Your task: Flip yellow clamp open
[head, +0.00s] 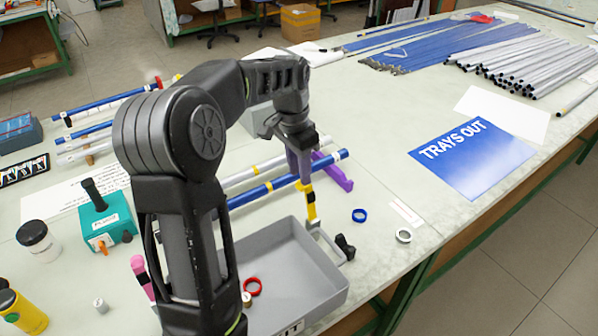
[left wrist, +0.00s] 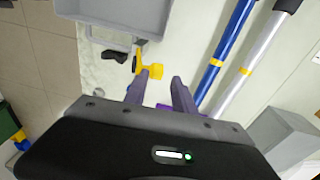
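The yellow clamp (head: 312,211) stands at the far right corner of the grey tray (head: 262,245), with a dark part on it. In the left wrist view the yellow clamp (left wrist: 152,69) lies just beyond the tip of my left-hand finger. I cannot tell whether they touch. My left gripper (head: 304,178) points down just above the clamp in the head view. In the left wrist view its two fingers (left wrist: 161,82) are apart with nothing gripped between them. Whether the clamp is open or shut is not clear. My right gripper is not in view.
Blue and silver rods (head: 270,190) lie behind the tray. A purple piece (head: 338,175) is beside the gripper. A black knob (head: 345,246), blue ring (head: 359,215) and grey ring (head: 403,235) lie to the right. A blue "TRAYS OUT" sheet (head: 470,165) lies farther right.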

